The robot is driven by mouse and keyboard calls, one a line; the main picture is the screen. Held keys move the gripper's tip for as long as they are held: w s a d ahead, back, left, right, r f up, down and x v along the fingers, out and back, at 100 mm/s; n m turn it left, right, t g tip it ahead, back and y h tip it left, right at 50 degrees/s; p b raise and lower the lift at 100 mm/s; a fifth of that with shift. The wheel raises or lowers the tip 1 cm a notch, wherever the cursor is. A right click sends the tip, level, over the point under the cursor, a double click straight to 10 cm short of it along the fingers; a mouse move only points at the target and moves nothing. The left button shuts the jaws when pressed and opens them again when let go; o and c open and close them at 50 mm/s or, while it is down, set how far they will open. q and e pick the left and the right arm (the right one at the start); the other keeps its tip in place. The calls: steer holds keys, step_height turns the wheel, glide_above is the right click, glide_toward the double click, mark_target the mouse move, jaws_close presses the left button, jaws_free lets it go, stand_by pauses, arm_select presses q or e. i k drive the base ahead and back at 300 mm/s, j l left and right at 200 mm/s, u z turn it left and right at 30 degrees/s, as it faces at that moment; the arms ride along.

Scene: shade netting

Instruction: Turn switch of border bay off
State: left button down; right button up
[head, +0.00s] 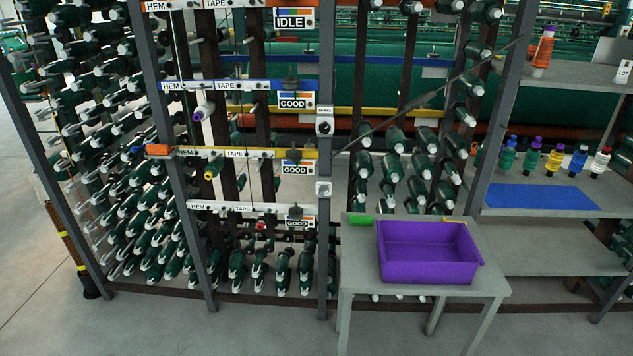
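A grey switch box with a dark round knob (324,126) is mounted on the middle upright post of the rack, under a small white label (325,110) too small to read surely. The knob's setting is hard to tell at this size. A second small light box (323,188) sits lower on the same post, with a paler round face. To the left, the bay's rows carry HEM and TAPE labels, one IDLE sign (293,19) at the top and GOOD signs (295,101) below. Neither of my grippers is in view.
A shelf (530,222) holds several coloured spools and a blue mat (540,197). Bobbins fill the rack. Floor at front left is clear.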

mark_target(323, 190)
steer(key=i+l+u, duration=0.15)
steer(key=i+l, duration=0.4)
steer(key=i, duration=0.25)
steer(key=i+l+u, duration=0.15)
steer(key=i+l, duration=0.55)
